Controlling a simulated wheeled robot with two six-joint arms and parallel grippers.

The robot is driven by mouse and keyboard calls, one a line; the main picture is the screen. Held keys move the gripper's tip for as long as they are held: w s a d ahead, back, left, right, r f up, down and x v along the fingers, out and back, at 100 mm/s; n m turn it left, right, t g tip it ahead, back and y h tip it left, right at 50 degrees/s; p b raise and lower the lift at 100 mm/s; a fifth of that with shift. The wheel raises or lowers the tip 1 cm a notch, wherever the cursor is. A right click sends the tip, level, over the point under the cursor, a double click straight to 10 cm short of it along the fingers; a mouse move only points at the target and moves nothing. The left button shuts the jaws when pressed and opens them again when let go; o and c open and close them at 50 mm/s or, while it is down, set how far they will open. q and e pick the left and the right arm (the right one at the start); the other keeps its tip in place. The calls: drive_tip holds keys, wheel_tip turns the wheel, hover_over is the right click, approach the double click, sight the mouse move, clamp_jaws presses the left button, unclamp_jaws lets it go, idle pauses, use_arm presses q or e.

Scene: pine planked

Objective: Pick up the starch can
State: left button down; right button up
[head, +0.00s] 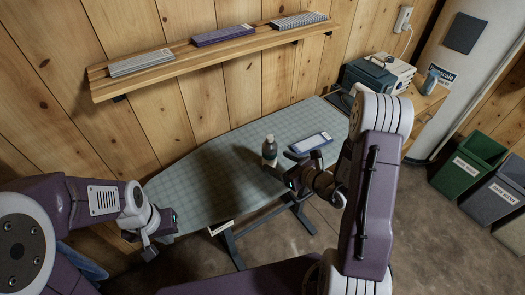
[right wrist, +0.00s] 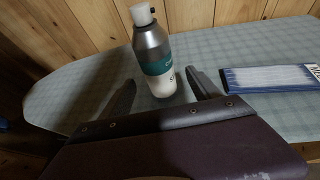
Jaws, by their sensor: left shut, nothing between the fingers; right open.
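The starch can (head: 269,151) stands upright on the ironing board (head: 215,178), near its middle. It is a grey can with a teal band and a white cap. In the right wrist view the can (right wrist: 154,58) stands just beyond and between the fingertips. My right gripper (head: 287,168) is open beside the can, to its right in the head view; its open fingers also show in the right wrist view (right wrist: 162,85). My left gripper (head: 153,245) is shut and empty, off the board's left end.
A blue-and-white folded cloth or packet (head: 311,142) lies on the board right of the can. A wooden shelf (head: 210,52) with folded items hangs on the wall behind. Green (head: 466,162) and grey bins stand far right. The board's left part is clear.

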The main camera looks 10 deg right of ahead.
sight(274, 160)
drive_tip(key=shift+w+a+f, duration=0.25)
drive_tip(key=shift+w+a, duration=0.2)
drive_tip(key=shift+w, duration=0.1)
drive_tip(key=shift+x, duration=1.1)
drive_tip(key=shift+w+a+f+p, duration=0.1)
drive_tip(key=shift+w+a+p, duration=0.05)
drive_tip(key=shift+w+p, duration=0.25)
drive_tip(key=x, duration=0.3)
drive_tip(key=shift+w+a+p, duration=0.1)
drive_tip(key=shift+p, duration=0.3)
drive_tip(key=shift+w+a+f, duration=0.15)
drive_tip(key=shift+w+f, duration=0.1)
drive_tip(key=shift+w, duration=0.15)
drive_tip(key=shift+s+r, duration=0.1)
drive_tip(key=shift+s, duration=0.05)
drive_tip(key=c, duration=1)
use_arm(q)
drive_tip(key=shift+s+r, duration=0.15)
drive_tip(key=shift+r, duration=0.75)
use_arm(e)
clamp_jaws()
